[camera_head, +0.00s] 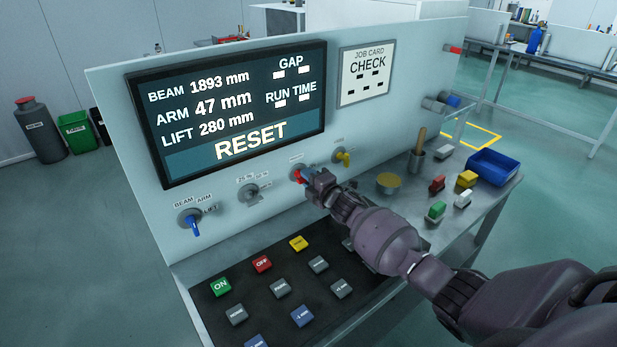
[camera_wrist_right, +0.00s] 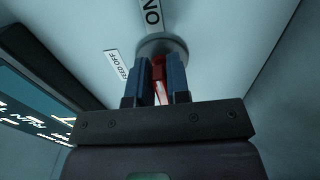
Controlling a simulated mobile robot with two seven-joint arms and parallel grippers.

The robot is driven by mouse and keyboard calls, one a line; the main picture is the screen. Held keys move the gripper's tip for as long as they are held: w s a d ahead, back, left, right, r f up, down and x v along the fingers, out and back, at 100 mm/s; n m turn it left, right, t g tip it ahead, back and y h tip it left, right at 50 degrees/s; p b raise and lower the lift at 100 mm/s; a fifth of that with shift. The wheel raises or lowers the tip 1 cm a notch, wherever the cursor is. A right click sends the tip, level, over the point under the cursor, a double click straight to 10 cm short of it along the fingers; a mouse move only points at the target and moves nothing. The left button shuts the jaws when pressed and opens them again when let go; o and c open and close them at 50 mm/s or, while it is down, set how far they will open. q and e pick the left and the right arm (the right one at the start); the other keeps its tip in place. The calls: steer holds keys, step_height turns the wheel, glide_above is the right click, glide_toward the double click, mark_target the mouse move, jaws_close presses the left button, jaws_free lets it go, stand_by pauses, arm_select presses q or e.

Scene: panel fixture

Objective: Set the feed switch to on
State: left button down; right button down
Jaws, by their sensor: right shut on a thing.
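The feed switch (camera_head: 299,175) is a red lever on a round grey base on the upright panel, below the screen's right end. My right gripper (camera_head: 310,180) is at this switch and covers part of it. In the right wrist view, the right gripper (camera_wrist_right: 160,80) is shut on the red lever (camera_wrist_right: 159,72), with one blue finger on each side. The round base (camera_wrist_right: 160,45) shows just beyond the fingertips. A label reading "FEED OFF" (camera_wrist_right: 117,65) is left of the base, and a label reading "ON" (camera_wrist_right: 151,14) is above it. My left gripper is not in view.
The screen (camera_head: 240,105) reads "RESET". Push buttons (camera_head: 280,288) lie below. Blocks and a blue bin (camera_head: 493,168) stand right.

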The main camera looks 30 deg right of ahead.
stand_by(0.5)
steer(key=c, duration=1.2)
jaws_free()
steer(key=shift+o, duration=0.2)
steer(key=shift+s, duration=0.1)
steer(key=p, duration=0.1)
glide_above(332, 220)
